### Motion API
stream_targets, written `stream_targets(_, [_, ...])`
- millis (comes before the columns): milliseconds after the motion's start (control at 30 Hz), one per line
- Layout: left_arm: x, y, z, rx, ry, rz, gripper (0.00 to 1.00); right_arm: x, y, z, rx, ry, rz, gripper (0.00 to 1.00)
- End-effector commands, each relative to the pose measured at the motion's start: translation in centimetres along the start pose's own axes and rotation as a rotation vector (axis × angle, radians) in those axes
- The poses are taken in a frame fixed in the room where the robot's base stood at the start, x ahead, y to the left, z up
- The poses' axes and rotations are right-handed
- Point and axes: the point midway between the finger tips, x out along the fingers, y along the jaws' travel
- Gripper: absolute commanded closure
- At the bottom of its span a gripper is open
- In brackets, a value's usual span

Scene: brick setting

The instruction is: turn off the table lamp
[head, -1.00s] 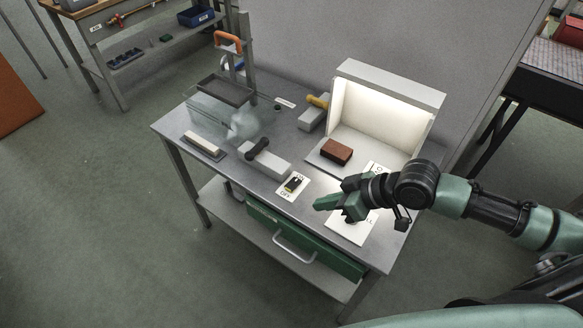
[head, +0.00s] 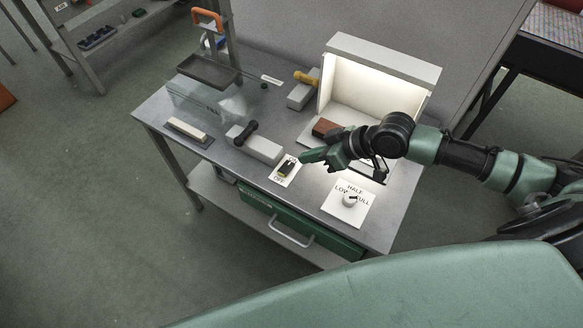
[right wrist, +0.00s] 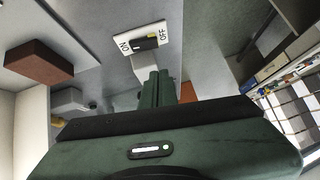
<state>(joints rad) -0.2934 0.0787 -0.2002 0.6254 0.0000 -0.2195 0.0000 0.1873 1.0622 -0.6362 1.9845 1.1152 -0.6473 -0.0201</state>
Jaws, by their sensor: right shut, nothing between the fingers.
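The table lamp looks like a white open-fronted light box (head: 372,88) at the back right of the bench, and its inside is brightly lit. A white plate marked ON and OFF (head: 276,178) lies on the bench in front, with a black switch (head: 285,170) bearing a yellow mark. The plate also shows in the right wrist view (right wrist: 139,31). My right gripper (head: 303,157) is shut and empty, its tips close to the ON end of the switch. I cannot tell whether they touch. My left gripper is not in view.
A dial plate (head: 335,208) marked LOW, HALF, FULL lies right of the switch. A red-brown brick (head: 325,127) sits at the box's front. A grey block with a black handle (head: 264,150) stands left of the switch, near a clear box (head: 200,103) and a dark tray (head: 208,71).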

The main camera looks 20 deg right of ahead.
Motion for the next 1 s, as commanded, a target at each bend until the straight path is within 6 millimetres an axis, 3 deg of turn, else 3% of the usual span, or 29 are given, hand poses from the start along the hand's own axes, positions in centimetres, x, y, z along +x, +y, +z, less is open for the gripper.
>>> stream_targets(100, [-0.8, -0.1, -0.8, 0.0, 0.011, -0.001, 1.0, 2.4, -0.1, -0.3, 0.004, 0.003, -0.003, 1.0])
stream_targets(300, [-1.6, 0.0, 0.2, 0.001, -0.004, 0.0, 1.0, 6.4, -0.2, -0.3, 0.001, 0.001, -0.002, 1.0])
stream_targets(400, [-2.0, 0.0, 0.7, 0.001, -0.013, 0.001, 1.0, 7.4, -0.1, 1.3, 0.002, -0.004, -0.001, 1.0])
stream_targets(600, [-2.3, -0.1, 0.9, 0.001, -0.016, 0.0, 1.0, 8.7, -0.1, 2.6, 0.0, -0.002, 0.0, 1.0])
stream_targets(1000, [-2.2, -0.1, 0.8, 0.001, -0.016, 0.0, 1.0, 9.0, -0.1, 2.9, -0.001, -0.001, 0.0, 1.0])
